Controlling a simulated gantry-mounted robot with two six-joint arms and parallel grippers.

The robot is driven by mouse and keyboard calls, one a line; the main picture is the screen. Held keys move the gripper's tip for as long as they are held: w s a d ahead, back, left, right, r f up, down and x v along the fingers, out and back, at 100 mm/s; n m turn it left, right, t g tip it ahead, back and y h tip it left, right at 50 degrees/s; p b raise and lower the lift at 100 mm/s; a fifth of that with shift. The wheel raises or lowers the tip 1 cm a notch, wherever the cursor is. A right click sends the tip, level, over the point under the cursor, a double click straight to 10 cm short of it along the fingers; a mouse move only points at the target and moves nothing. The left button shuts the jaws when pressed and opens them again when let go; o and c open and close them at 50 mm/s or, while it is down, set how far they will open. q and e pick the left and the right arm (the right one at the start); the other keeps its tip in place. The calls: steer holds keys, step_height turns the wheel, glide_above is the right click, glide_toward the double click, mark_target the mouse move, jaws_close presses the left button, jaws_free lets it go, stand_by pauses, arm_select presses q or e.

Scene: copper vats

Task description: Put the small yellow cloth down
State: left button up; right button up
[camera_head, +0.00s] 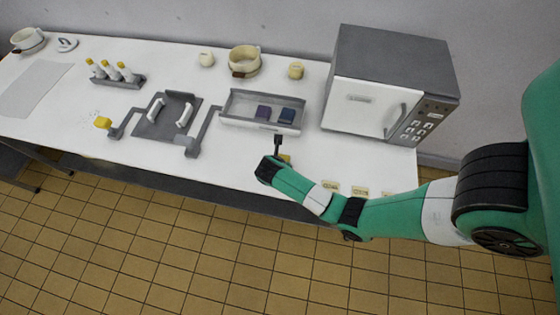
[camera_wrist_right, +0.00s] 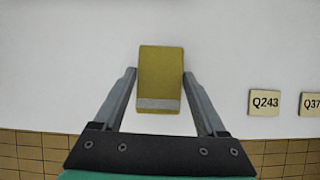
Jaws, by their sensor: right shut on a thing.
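The small yellow cloth (camera_wrist_right: 160,72) is a flat yellow rectangle with a grey band at its near end, seen in the right wrist view. My right gripper (camera_wrist_right: 160,78) is shut on it, with one finger along each side. In the head view my right gripper (camera_head: 279,143) is at the front of the white table, just in front of the grey tray, and a bit of the cloth (camera_head: 286,158) shows beside it. I cannot tell whether the cloth touches the tabletop. My left gripper is not in view.
The grey tray (camera_head: 234,119) holds a purple and a blue block. A microwave (camera_head: 375,85) stands at the back right. Labelled tags (camera_wrist_right: 265,102) lie right of the cloth near the table's front edge. A grey fixture (camera_head: 150,130) and a rack of bottles (camera_head: 116,80) stand left.

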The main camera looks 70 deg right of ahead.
step_height(320, 180, down, 3)
steer(key=shift+r+b, duration=0.1)
steer(key=shift+b, duration=0.3)
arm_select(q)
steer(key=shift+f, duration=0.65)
arm_select(e)
steer(key=o, duration=1.3)
steer(key=shift+r, duration=0.15)
arm_select(q)
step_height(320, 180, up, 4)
steer(key=p, duration=0.4)
arm_select(e)
steer(key=v, duration=1.2)
